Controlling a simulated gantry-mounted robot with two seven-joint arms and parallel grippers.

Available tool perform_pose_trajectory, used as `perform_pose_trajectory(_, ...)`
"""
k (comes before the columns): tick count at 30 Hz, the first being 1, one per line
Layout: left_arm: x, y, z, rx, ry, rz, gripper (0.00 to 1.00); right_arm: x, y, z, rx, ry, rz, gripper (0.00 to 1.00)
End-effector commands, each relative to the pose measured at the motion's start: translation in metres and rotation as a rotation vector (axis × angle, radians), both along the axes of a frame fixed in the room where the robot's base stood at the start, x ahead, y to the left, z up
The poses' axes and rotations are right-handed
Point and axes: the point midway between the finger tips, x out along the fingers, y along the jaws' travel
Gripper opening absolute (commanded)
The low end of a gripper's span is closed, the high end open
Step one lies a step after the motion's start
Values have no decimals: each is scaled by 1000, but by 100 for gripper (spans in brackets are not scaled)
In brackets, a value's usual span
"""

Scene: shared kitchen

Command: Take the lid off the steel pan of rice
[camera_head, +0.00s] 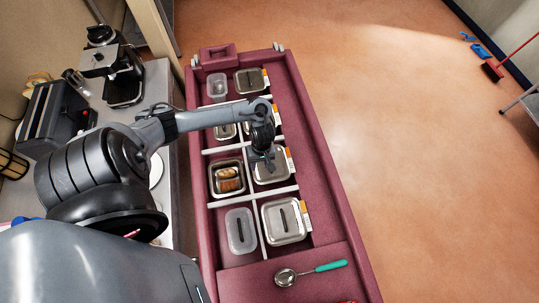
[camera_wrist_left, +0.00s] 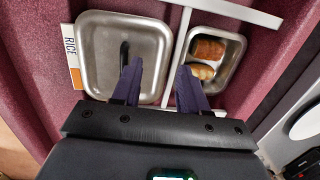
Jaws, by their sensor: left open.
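The steel pan of rice (camera_wrist_left: 93,85) sits in a compartment of the maroon cart, with a label reading RICE (camera_wrist_left: 71,50) on its side. Its flat steel lid (camera_wrist_left: 110,38) is on and has a dark bar handle (camera_wrist_left: 124,55). In the head view the lid (camera_head: 280,176) shows partly behind my left gripper (camera_head: 266,160). In the left wrist view my left gripper (camera_wrist_left: 160,75) is open, its two dark fingers pointing toward the pan. One finger overlaps the lid near the handle; the other is over the divider side. Contact cannot be told. My right gripper is not in view.
A smaller open steel pan with brown food (camera_head: 228,179) sits beside the rice pan, across a white divider. Other lidded containers (camera_head: 283,220) fill the cart. A ladle with a green handle (camera_head: 318,270) lies on the cart's near end. A counter with a coffee machine (camera_head: 112,65) stands left.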

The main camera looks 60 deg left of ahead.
Motion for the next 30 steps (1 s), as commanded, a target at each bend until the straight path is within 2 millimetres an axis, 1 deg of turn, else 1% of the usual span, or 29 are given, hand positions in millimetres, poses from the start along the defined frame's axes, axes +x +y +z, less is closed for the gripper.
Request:
perform_pose_trajectory(1,19,17,3,31,-33,5,43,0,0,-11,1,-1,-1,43)
perform_pose_trajectory(3,37,30,13,54,-68,4,43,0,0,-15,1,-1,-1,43)
perform_pose_trajectory(5,48,35,19,65,-88,5,43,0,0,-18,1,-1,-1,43)
perform_pose_trajectory(7,54,36,18,66,-102,6,43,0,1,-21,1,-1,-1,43)
perform_pose_trajectory(10,58,36,8,65,-109,7,43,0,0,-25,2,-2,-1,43)
perform_pose_trajectory(16,58,35,-18,64,-109,7,43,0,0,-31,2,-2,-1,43)
perform_pose_trajectory(18,58,35,-25,65,-110,6,43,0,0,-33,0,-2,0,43)
perform_pose_trajectory(25,58,34,-36,65,-110,6,43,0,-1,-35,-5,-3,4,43)
perform_pose_trajectory(30,56,31,-58,64,-109,5,43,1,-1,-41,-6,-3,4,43)
